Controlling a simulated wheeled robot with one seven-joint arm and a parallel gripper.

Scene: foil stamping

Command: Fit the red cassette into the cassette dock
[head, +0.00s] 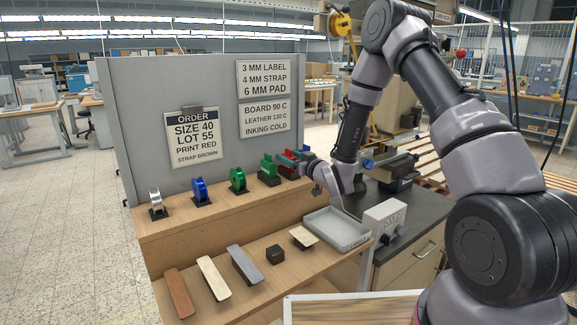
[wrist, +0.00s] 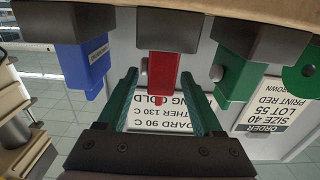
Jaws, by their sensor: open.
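The red cassette (wrist: 164,72) is in the middle of the wrist view, between a blue cassette (wrist: 84,68) and a green cassette (wrist: 239,72). In the head view the red cassette (head: 288,171) is partly hidden at the right end of the shelf row. My gripper (wrist: 159,76) is open, with one green-padded finger on each side of the red cassette's narrow part; gaps show on both sides. In the head view my gripper (head: 309,168) is at that end of the row. I cannot clearly make out the cassette dock; a dark machine (head: 398,170) stands right of my gripper.
Foil reels, including a blue one (head: 199,190), stand along the upper shelf (head: 225,212). A grey tray (head: 336,232), sample strips and a dark block (head: 275,254) lie on the lower shelf. A grey panel with signs (head: 192,137) rises behind. A control box (head: 385,222) stands at right.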

